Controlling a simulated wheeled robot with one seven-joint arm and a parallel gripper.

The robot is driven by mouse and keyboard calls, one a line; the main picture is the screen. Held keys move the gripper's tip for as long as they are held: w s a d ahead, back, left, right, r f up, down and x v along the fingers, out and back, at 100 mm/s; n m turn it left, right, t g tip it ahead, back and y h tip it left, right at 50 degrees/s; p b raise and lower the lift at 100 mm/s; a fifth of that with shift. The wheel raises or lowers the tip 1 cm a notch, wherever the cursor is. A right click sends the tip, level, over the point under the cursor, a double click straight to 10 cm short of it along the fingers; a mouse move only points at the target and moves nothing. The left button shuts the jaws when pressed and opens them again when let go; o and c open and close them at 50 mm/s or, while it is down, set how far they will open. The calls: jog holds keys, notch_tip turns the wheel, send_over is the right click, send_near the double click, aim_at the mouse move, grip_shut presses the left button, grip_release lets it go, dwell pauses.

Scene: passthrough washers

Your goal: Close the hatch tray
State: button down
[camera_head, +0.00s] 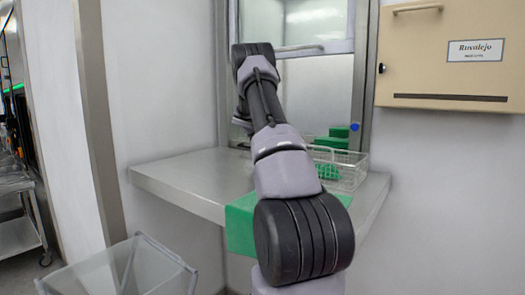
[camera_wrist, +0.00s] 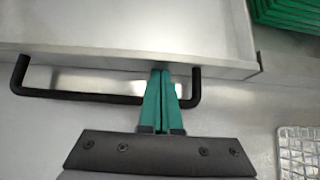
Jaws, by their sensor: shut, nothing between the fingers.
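In the wrist view, the hatch tray (camera_wrist: 120,30) shows as a pale metal panel across the top, with a black bar handle (camera_wrist: 60,96) along its front edge. My gripper (camera_wrist: 161,73) has green fingers that are shut together with nothing between them. The fingers cross over the handle near its right end, with their tips close to the tray's front edge. I cannot tell whether they touch it. In the head view, my arm reaches over the counter to the hatch (camera_head: 310,48), and my gripper and the tray are not clearly visible there.
A steel counter (camera_head: 185,180) runs below the hatch. A wire basket (camera_head: 348,180) with green items stands on it at right; green stacked pieces (camera_wrist: 290,12) show in the wrist view. A beige cabinet (camera_head: 430,70) hangs on the right wall. A clear bin (camera_head: 120,270) stands below, front left.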

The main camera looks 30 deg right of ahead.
jog(key=shift+d+r, duration=0.2)
jog(key=shift+d, duration=0.1)
jog(key=shift+r, duration=0.1)
jog(key=shift+a+r, duration=0.2)
jog(key=v, duration=0.9)
jog(key=shift+s+a, duration=0.2)
jog(key=shift+a, duration=0.3)
